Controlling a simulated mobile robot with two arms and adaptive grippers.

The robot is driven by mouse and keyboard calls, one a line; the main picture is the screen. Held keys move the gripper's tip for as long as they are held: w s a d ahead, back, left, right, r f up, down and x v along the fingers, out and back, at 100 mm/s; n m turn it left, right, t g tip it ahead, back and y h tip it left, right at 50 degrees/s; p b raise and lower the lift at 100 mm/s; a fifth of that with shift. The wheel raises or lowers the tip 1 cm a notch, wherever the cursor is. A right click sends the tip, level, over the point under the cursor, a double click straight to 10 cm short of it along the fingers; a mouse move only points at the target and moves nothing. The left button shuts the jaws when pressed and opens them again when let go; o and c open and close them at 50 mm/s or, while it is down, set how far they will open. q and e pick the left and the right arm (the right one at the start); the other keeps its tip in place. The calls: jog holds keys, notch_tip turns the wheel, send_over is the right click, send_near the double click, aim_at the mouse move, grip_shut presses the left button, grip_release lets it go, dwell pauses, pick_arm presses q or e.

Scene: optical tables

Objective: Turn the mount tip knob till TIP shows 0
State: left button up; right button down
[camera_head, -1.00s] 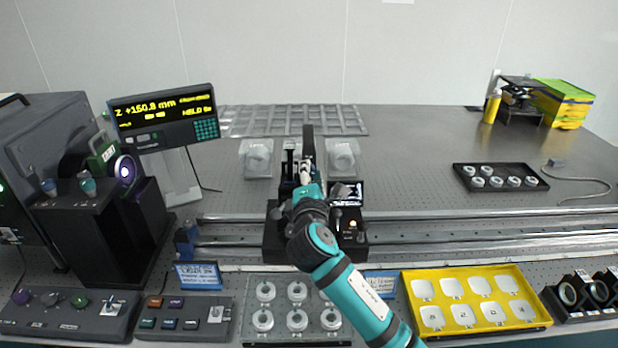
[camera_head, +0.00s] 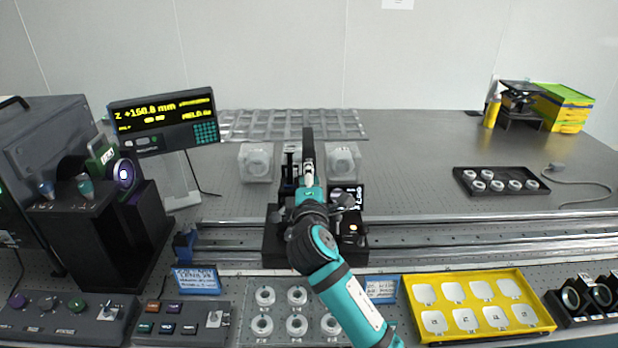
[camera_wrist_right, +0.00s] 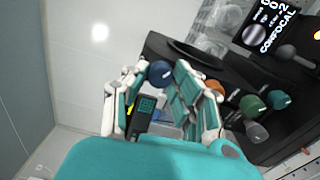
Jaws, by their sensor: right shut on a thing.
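The dark mount (camera_head: 285,245) stands on the rail in the middle of the head view. My right gripper (camera_head: 308,170) is over its upper part and hides much of it. In the right wrist view my right gripper (camera_wrist_right: 160,82) is shut on a blue knob (camera_wrist_right: 160,73), with one finger on each side. Orange (camera_wrist_right: 215,87), green (camera_wrist_right: 252,106) and grey (camera_wrist_right: 257,132) knobs sit to its right. A small screen (camera_wrist_right: 262,28) on the mount reads CONFOCAL, turned sideways; I cannot make out a TIP value. My left gripper is out of view.
A large readout (camera_head: 165,120) stands at the left, near a dark projector-like box (camera_head: 125,225). Clear-wrapped parts (camera_head: 256,162) stand behind the mount. A yellow tray (camera_head: 478,305) and a tray of rings (camera_head: 297,305) lie in front. The right table top is mostly clear.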

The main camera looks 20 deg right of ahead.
jog(key=c, duration=1.1)
grip_release()
jog(key=v, duration=1.2)
jog(key=shift+s, duration=0.1)
